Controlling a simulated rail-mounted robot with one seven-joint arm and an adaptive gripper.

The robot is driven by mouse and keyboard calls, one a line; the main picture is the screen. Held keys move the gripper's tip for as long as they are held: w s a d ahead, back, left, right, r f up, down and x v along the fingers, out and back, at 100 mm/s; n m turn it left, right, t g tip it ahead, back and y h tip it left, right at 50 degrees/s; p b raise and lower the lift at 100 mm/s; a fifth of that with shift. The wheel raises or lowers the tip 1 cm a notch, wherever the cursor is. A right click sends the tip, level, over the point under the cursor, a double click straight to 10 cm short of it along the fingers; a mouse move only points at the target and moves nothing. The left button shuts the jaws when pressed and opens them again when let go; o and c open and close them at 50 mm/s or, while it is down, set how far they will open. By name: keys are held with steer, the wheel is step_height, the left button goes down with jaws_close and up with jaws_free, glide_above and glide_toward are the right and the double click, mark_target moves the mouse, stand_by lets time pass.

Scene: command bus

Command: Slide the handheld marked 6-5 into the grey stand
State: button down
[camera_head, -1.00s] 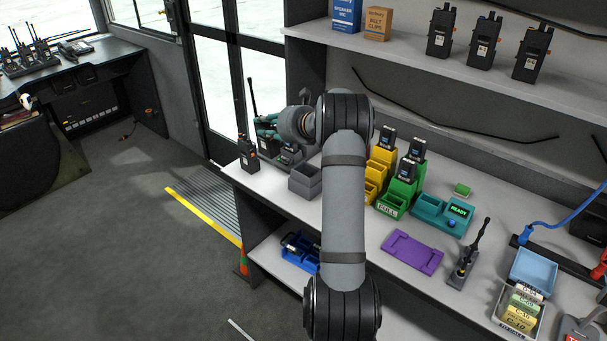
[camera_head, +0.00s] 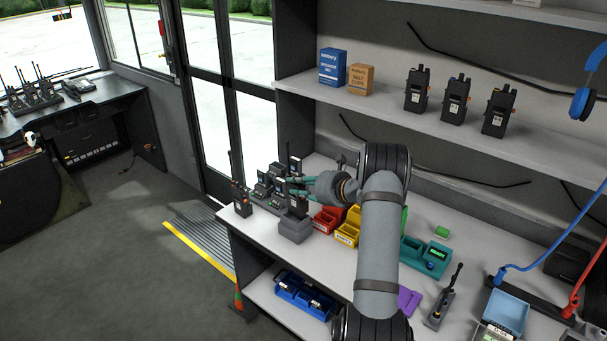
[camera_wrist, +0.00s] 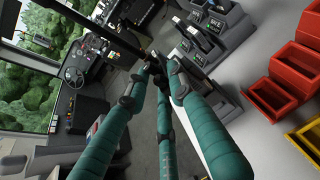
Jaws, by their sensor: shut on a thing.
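My gripper (camera_head: 291,187), with teal fingers, is shut on a black handheld (camera_head: 297,207). The handheld is upright, with its thin antenna rising above the fingers. Its marking cannot be read. The small grey stand (camera_head: 294,232) is directly below it near the left end of the bench. The handheld's lower end is at or just over the stand's top; I cannot tell whether it is inside. In the wrist view the fingertips (camera_wrist: 165,80) meet around the dark handheld, whose body is mostly hidden by them. The stand is not clearly visible there.
Another black handheld (camera_head: 241,200) stands at the bench's left corner. A grey charger (camera_head: 262,194) with several handhelds is close behind. Red bins (camera_head: 327,220) and yellow bins (camera_head: 346,234) stand to the right. A shelf (camera_head: 390,111) with more handhelds hangs above.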

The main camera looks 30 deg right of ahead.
mark_target(297, 198)
steer(key=shift+s+r, duration=0.15)
steer(key=shift+r, duration=0.15)
steer(key=shift+s+r, duration=0.1)
steer(key=shift+r, duration=0.15)
steer(key=shift+w+a+n+y, duration=0.2)
steer(key=shift+a+n+y, duration=0.1)
steer(key=shift+a+y, duration=0.15)
steer(key=shift+d+f, duration=0.1)
steer(key=shift+f+b, duration=2.1)
steer(key=shift+f, duration=0.35)
steer(key=shift+f+b, duration=0.25)
steer(key=shift+b, duration=0.05)
steer(key=c, duration=1.5)
jaws_free()
steer(key=shift+s, duration=0.1)
steer(key=shift+c, duration=0.2)
steer(key=shift+o, duration=0.5)
